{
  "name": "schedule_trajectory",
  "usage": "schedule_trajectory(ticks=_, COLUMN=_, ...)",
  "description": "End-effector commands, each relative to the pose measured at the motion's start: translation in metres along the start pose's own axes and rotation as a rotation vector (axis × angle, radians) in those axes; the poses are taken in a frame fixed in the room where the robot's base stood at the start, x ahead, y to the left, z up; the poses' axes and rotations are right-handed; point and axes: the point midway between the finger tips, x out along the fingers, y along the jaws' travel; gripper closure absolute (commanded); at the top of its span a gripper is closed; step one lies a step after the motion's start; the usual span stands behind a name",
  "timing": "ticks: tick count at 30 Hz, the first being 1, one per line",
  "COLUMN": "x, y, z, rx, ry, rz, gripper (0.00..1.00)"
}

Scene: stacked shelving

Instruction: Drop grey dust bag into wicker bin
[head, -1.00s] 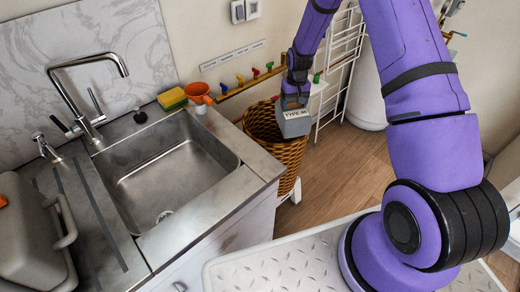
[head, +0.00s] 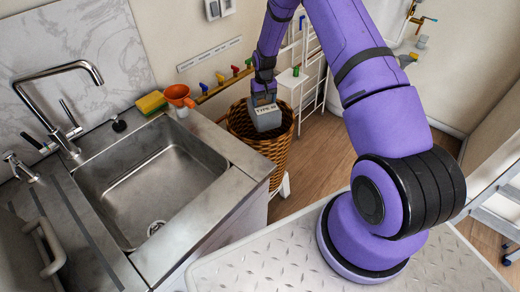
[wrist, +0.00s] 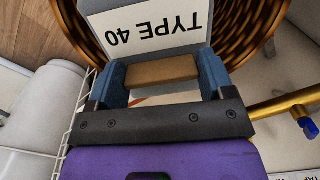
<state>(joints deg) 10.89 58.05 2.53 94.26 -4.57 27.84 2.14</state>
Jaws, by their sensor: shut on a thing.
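The grey dust bag (head: 266,117), boxy with a pale "TYPE 40" label, hangs from my gripper (head: 263,97). It is over the open mouth of the wicker bin (head: 275,150), and its lower part appears within the rim outline. In the wrist view my gripper (wrist: 162,80) has its blue fingers on either side of a tan piece at the end of the dust bag (wrist: 150,22). The wicker bin's woven inside (wrist: 240,30) shows behind and right of the bag. The bin's bottom is hidden.
A steel sink (head: 150,180) with a counter stands left of the bin. A white wire rack (head: 312,75) stands right of the bin. A rail with coloured valves (head: 220,82) runs along the wall behind.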

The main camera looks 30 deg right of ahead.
Motion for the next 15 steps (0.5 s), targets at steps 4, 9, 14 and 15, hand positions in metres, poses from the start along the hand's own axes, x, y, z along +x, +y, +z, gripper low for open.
schedule_trajectory(ticks=4, x=0.0066, y=0.0000, z=-0.0006, rx=0.000, ry=0.002, rz=0.000, gripper=1.00)
schedule_trajectory(ticks=9, x=0.0088, y=-0.0001, z=-0.0006, rx=-0.001, ry=0.002, rz=0.000, gripper=1.00)
schedule_trajectory(ticks=14, x=0.0087, y=-0.0001, z=-0.0006, rx=-0.001, ry=0.002, rz=0.000, gripper=1.00)
schedule_trajectory(ticks=15, x=0.0086, y=-0.0001, z=-0.0005, rx=-0.001, ry=0.002, rz=0.000, gripper=0.18)
